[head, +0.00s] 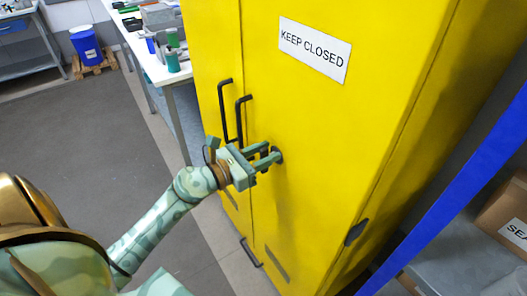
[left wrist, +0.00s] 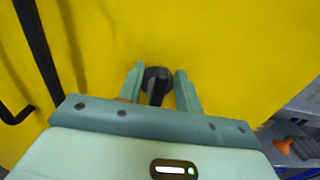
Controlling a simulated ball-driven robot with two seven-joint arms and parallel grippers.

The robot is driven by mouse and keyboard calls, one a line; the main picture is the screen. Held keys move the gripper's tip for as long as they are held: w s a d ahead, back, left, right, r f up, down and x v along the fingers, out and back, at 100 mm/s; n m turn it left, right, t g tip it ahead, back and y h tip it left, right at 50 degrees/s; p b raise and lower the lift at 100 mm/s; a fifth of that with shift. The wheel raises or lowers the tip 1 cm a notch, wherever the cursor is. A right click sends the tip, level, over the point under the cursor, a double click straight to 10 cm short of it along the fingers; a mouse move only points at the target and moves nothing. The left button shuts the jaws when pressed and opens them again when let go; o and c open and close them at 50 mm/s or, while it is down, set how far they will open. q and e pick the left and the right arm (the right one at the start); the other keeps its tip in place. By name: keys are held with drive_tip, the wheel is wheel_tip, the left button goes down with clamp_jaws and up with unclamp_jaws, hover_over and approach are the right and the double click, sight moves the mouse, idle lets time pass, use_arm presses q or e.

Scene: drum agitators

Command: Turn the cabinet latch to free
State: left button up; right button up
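The yellow cabinet (head: 320,140) stands in front of me, its doors shut. The latch, a dark round knob with a raised black grip, shows in the left wrist view (left wrist: 157,84); in the head view it is mostly hidden by my gripper, with its dark edge (head: 278,155) just showing. My left gripper (head: 271,154) is at the cabinet front, its fingers on either side of the latch. In the left wrist view the fingers (left wrist: 160,88) stand apart, with gaps to the black grip between them. My right gripper is not in view.
Black door handles (head: 241,122) stand out just left of the latch. A "KEEP CLOSED" sign (head: 315,50) is above. A blue post (head: 455,190) and shelf with a cardboard box (head: 503,208) stand at right. A white workbench (head: 150,62) is behind at left; the floor at left is clear.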

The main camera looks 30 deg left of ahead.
use_arm(q)
clamp_jaws()
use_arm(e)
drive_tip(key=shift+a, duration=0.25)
